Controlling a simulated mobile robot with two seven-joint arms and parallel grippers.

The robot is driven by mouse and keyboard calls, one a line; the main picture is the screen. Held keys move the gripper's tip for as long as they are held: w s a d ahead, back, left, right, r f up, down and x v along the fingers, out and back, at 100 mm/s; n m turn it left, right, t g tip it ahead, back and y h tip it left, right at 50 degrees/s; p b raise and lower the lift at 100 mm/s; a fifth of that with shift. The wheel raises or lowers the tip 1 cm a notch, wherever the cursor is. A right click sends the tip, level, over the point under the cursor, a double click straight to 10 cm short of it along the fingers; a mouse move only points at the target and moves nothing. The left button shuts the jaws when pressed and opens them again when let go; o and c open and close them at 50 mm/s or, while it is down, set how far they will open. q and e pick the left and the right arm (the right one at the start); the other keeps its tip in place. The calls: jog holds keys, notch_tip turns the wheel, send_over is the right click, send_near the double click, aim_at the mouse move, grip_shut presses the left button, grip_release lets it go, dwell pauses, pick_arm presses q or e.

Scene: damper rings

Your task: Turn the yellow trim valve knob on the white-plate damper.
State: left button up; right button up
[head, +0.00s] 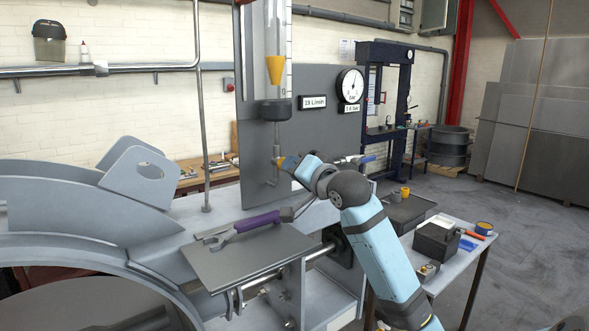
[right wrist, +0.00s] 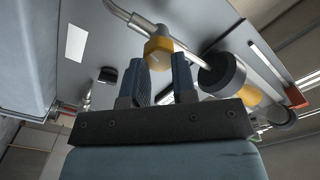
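A small yellow knob (head: 279,161) sits on the thin pipe low on the grey upright panel (head: 322,150). My right gripper (head: 287,163) is at the knob in the head view. In the right wrist view its two blue fingers (right wrist: 158,66) stand apart, with the knob at and just beyond their tips. I cannot tell whether they touch it. No white plate marked as a damper is clear to me. My left gripper is not in view.
Above the knob are a black collar (head: 274,110) and a yellow cone (head: 275,70) in a clear tube. A round gauge (head: 350,85) is on the panel. A purple-handled wrench (head: 250,225) lies on a grey plate (head: 250,262) below. A side table with a black box (head: 436,241) stands right.

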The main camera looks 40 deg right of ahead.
jog(key=shift+s, duration=0.95)
jog(key=s, duration=0.6)
jog(key=shift+a+p, duration=0.4)
jog(key=shift+p, duration=0.05)
